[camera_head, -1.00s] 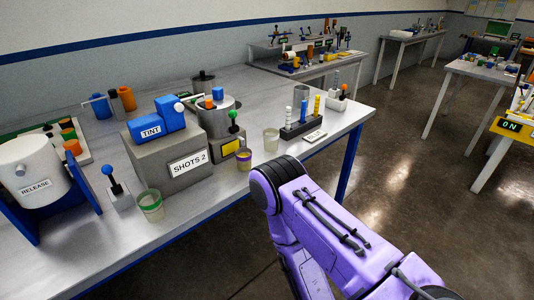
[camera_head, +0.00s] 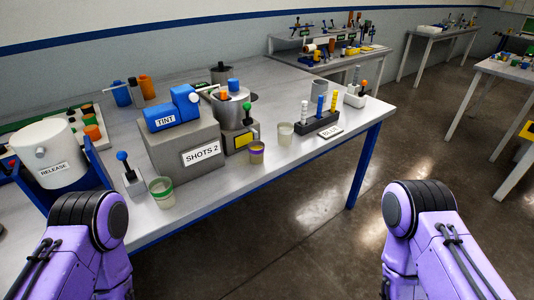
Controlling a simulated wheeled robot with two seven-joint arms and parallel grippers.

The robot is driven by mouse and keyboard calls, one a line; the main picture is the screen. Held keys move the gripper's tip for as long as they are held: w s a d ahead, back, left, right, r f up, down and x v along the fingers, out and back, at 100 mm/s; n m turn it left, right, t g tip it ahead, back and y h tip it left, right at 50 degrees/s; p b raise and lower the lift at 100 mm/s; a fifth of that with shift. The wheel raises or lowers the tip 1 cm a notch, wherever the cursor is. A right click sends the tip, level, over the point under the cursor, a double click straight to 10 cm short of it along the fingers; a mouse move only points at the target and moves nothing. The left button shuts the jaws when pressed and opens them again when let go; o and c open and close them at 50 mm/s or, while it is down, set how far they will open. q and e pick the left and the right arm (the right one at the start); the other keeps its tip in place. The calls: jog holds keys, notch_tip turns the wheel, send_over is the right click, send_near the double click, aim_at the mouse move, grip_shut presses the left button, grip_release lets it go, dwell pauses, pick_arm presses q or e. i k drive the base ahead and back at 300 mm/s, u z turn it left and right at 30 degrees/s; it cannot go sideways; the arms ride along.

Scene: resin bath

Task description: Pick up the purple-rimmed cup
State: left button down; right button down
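The purple-rimmed cup (camera_head: 257,153) is small, with a yellowish-brown body and a purple band at the top. It stands upright near the front edge of the grey workbench, just right of the "SHOTS 2" block. Both purple arms show at the bottom of the view, one at the left and one at the right, in front of the bench. Neither gripper is in view, and nothing of mine touches the cup.
A clear cup (camera_head: 285,135) stands right of the purple-rimmed one; a green-rimmed cup (camera_head: 161,192) stands to its left. The "SHOTS 2" block (camera_head: 184,150), metal pot (camera_head: 236,106) and dark vial rack (camera_head: 318,125) are close by. The floor between my arms is clear.

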aim_at(256, 148)
jog(key=z, duration=1.15)
jog(key=i, duration=1.7)
jog(key=u, duration=2.25)
